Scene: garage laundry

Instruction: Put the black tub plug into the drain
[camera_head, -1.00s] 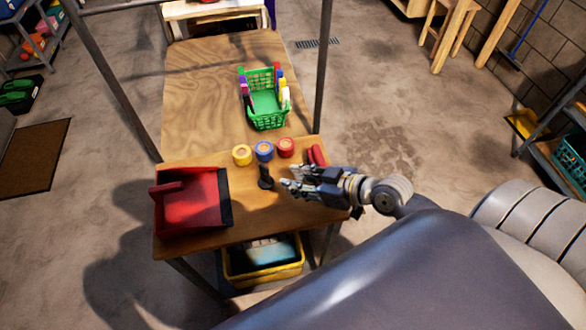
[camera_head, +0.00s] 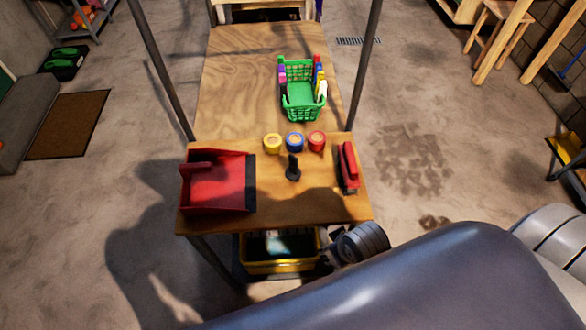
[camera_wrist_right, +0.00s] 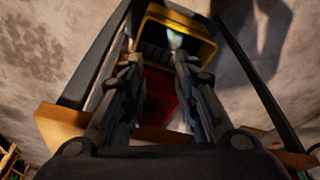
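A small black upright object (camera_head: 293,168) with a wider base stands on the wooden table; I cannot tell for certain whether it is the tub plug. No tub drain is clearly seen; a dark slotted grate (camera_head: 358,41) lies in the floor at the back. My right gripper (camera_head: 330,241) is low by the table's front right edge, partly hidden, well away from the black object. My left gripper is not in view.
On the table (camera_head: 270,208) are a red open-fronted bin (camera_head: 218,190), yellow, blue and red rolls (camera_head: 294,142), a red tool (camera_head: 348,167) and a green basket (camera_head: 303,100). A yellow crate (camera_head: 282,266) sits below. Metal posts (camera_head: 160,70) flank the table.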

